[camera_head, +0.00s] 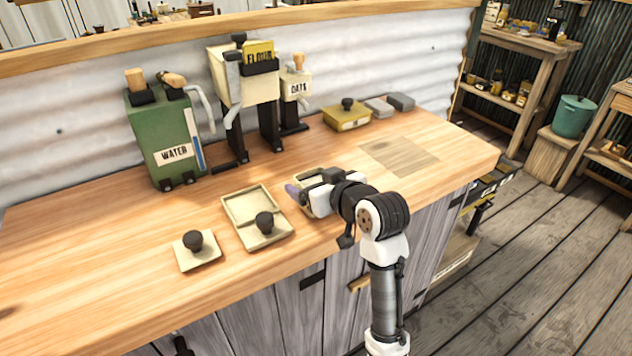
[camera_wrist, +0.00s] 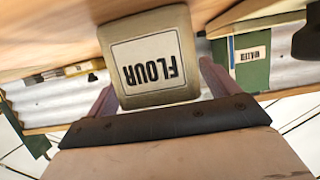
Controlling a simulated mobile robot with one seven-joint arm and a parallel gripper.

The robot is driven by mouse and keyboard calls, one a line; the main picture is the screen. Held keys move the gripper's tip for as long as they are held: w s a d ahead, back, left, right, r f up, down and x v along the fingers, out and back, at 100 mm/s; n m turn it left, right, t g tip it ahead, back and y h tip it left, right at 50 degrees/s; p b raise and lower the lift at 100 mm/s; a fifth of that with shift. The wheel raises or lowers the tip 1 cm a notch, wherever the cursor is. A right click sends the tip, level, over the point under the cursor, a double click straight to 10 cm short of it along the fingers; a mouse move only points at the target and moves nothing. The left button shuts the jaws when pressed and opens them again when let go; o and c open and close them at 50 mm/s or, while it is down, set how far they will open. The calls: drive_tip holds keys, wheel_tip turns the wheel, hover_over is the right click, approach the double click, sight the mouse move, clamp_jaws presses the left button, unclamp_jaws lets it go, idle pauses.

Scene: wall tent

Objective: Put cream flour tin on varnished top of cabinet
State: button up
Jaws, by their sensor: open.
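The cream flour tin (camera_wrist: 182,90) is close in front of my gripper (camera_wrist: 160,88) in the wrist view, its FLOUR label upside down there. One finger shows on each side of the tin. The fingers are open, and I cannot tell whether either touches it. In the head view my gripper (camera_head: 296,191) is low over the wooden top of the cabinet (camera_head: 350,182), near its front edge. A small cream part of what seems to be the tin (camera_head: 307,177) shows behind my gripper; the rest is hidden.
A cream tray (camera_head: 242,206) and a square knobbed lid (camera_head: 198,258) lie left of my gripper. A green water dispenser (camera_head: 160,140), flour dispenser (camera_head: 240,88) and oats dispenser (camera_head: 296,88) stand behind. A knobbed yellowish tin (camera_head: 346,119) is at back right. A bare square patch (camera_head: 392,154) lies right.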

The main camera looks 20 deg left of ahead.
drive_tip(key=shift+r, duration=0.3)
drive_tip(key=b+v, duration=0.1)
drive_tip(key=v, duration=1.1)
drive_tip(key=shift+f, duration=0.1)
